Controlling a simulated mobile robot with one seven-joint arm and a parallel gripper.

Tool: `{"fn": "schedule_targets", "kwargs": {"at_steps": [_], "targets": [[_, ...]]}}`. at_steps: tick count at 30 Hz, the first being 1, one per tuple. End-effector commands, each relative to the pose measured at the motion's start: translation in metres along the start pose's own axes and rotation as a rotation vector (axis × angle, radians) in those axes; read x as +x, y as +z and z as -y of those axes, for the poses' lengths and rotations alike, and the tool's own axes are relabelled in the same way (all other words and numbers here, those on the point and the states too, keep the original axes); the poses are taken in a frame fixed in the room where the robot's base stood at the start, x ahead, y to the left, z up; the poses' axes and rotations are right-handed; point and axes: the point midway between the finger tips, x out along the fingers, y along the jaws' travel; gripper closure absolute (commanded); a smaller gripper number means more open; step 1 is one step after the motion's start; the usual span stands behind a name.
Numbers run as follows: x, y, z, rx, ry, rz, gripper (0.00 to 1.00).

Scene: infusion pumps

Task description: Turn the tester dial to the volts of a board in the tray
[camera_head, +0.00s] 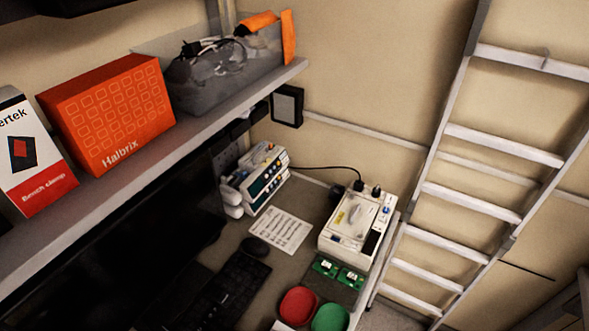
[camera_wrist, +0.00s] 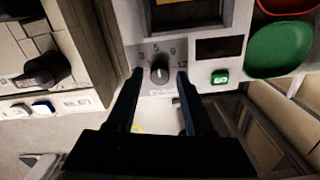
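The tester dial (camera_wrist: 159,72), a small dark knob, sits on a light panel in the wrist view. Numbers including 5, 9 and 12 stand around it. A pale mark on the knob seems to face up between 5 and 9, but it is too small to be sure. My gripper (camera_wrist: 159,76) is open, with one finger on each side of the dial; I cannot tell whether they touch it. Green boards (camera_head: 325,266) (camera_head: 349,278) lie in a dark tray in the head view. Their volts are not readable. My gripper does not show in the head view.
A green GO button (camera_wrist: 220,77) is right of the dial, below a dark display (camera_wrist: 219,48). A green dish (camera_wrist: 279,49) and a red dish (camera_wrist: 288,5) are further right. A black knob (camera_wrist: 42,71) is on the left unit. A printed sheet (camera_head: 281,231) lies on the bench.

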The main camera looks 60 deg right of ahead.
Motion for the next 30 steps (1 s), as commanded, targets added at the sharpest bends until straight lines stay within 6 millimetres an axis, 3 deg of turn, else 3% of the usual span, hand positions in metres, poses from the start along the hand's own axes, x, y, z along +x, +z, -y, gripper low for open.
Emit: {"fn": "schedule_targets", "kwargs": {"at_steps": [5,22,30], "targets": [[-0.001,-0.001,0.000,0.000,0.001,-0.002,0.47],[-0.062,-0.001,0.000,-0.002,0.000,-0.001,0.47],[-0.069,-0.001,-0.001,-0.002,0.001,-0.003,0.47]]}}
